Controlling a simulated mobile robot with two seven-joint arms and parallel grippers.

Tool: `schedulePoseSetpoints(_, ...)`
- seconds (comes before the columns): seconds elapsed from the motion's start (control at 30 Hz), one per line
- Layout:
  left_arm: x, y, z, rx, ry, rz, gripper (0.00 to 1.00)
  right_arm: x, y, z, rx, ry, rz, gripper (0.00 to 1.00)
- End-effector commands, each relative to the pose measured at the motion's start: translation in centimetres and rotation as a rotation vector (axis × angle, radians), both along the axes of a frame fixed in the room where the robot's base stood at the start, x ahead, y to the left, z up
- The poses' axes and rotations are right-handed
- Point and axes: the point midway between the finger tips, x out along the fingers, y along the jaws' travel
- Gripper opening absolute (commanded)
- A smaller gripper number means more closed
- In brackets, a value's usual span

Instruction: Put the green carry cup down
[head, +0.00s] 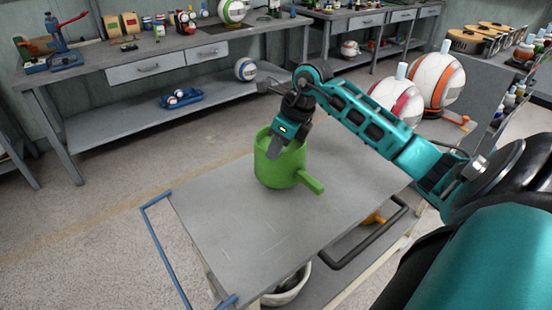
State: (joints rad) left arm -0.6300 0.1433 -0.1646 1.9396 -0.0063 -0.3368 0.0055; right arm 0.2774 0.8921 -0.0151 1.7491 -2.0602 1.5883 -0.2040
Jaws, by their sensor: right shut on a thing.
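The green carry cup (283,171) is upright over the grey top of the cart (230,225), with its handle pointing to the lower right. I cannot tell whether its base touches the cart top. My right gripper (265,152) reaches down at the cup's rim and is shut on the cup's near-left wall. Part of the rim and the inside of the cup are hidden by the gripper. My left gripper is not in view.
The cart top is clear around the cup. A blue rail (165,250) edges its left and a black handle (370,242) its right. Large balls (436,80) stand at the right.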

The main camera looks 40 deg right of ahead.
Motion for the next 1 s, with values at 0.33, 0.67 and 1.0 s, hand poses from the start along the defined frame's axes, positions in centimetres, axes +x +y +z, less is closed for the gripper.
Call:
schedulePoseSetpoints(0.33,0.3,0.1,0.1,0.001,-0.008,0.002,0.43,0.0,0.0,-4.2,0.001,0.000,-0.002,0.00)
schedulePoseSetpoints(0.67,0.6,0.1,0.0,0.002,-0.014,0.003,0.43,0.0,0.0,-4.5,-0.001,0.001,0.000,0.07)
schedulePoseSetpoints(1.0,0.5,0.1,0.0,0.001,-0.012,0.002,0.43,0.0,0.0,-4.4,0.000,0.001,0.000,0.33)
